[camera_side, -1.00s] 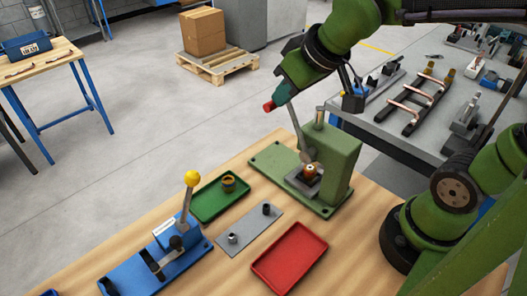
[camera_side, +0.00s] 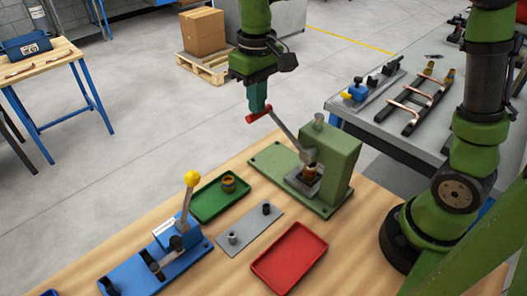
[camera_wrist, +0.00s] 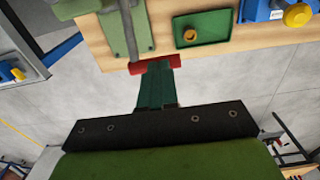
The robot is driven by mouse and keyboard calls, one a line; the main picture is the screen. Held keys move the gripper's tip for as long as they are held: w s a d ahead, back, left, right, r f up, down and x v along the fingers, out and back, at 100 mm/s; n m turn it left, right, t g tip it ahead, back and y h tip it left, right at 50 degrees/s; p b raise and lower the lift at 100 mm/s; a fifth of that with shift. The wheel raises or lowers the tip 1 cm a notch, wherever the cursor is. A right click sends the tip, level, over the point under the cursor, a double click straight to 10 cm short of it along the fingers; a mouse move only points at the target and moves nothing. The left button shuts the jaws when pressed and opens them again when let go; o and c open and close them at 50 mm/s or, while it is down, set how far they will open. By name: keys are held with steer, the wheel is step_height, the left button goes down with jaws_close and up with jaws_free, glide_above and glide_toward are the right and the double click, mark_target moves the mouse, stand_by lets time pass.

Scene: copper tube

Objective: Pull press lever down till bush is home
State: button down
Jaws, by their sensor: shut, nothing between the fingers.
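The green press (camera_side: 335,160) stands on the wooden bench with its grey lever (camera_side: 285,127) tilted up and to the left. A red handle (camera_side: 252,119) crosses the lever's outer end. My gripper (camera_side: 259,110) is shut and empty, its green fingertips against the handle from above; the wrist view also shows the fingers (camera_wrist: 156,85) over the red handle (camera_wrist: 137,68). The copper-coloured bush (camera_side: 310,173) sits low in the press, under the ram. The ram appears at or close to its top; I cannot tell how deep the bush sits.
A green tray (camera_side: 207,205) with a brass ring, a grey plate (camera_side: 250,232) with small dark parts, and a red tray (camera_side: 290,258) lie in front of the press. A blue fixture (camera_side: 160,262) with a yellow-knobbed lever stands front left.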

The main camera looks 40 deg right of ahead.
steer(key=w+f+g, duration=0.3)
steer(key=f, duration=0.2)
steer(key=shift+f, duration=0.4)
stand_by(0.3)
